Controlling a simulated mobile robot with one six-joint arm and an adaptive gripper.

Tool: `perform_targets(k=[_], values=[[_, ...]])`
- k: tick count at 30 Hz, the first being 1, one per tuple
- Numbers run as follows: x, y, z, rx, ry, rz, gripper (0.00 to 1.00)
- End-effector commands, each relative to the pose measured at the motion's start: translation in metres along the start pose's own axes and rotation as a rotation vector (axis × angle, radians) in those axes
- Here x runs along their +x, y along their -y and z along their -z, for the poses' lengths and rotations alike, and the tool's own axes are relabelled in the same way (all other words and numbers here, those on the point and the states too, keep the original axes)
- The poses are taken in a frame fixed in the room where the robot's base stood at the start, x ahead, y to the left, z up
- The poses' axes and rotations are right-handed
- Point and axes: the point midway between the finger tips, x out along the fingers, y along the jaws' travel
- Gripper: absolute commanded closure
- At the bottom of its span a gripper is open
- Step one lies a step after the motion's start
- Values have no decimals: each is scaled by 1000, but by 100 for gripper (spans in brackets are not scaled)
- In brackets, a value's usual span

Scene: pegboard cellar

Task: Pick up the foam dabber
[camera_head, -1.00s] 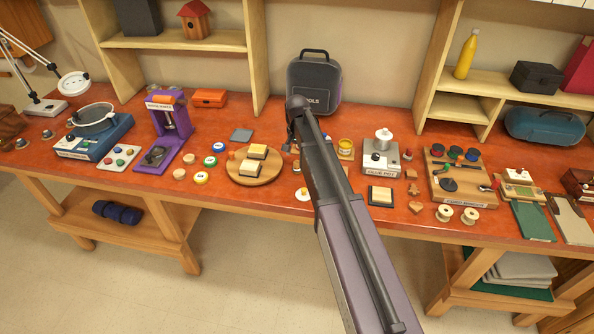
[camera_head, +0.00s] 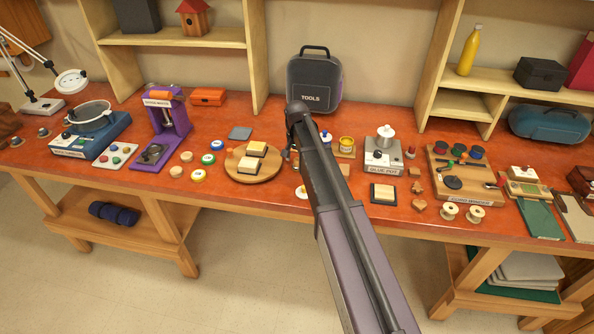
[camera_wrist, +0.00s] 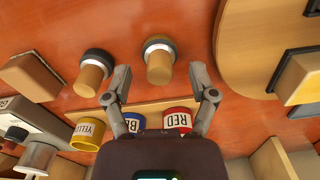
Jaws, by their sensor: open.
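Two short wooden-handled pieces with round heads stand on the orange bench in the wrist view. One with a white band and dark rim (camera_wrist: 159,62) lies between and just beyond my fingertips. The other, with a dark head (camera_wrist: 94,74), is outside the left finger. Either could be the foam dabber; I cannot tell which for certain. My gripper (camera_wrist: 160,74) is open and empty, its fingers apart on both sides of the white-banded piece, with no contact clear. In the head view my arm hides the gripper and most of this spot.
Red (camera_wrist: 178,120), blue (camera_wrist: 133,122) and yellow (camera_wrist: 87,132) pots stand close by the fingers. A round wooden board (camera_head: 253,175) with sponge-like blocks is to one side, the glue pot (camera_head: 383,160) to the other. A tools bag (camera_head: 314,82) stands behind.

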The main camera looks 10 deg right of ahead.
Motion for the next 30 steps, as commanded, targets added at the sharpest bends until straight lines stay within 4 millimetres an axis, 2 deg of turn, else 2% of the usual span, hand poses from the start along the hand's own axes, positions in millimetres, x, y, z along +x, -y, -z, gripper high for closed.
perform_targets(k=[1,6,24,25,30], values=[[6,0,0,0,0,0,26],[11,0,0,0,0,0,26],[10,0,0,0,0,0,26],[10,0,0,0,0,0,29],[10,0,0,0,0,0,80]])
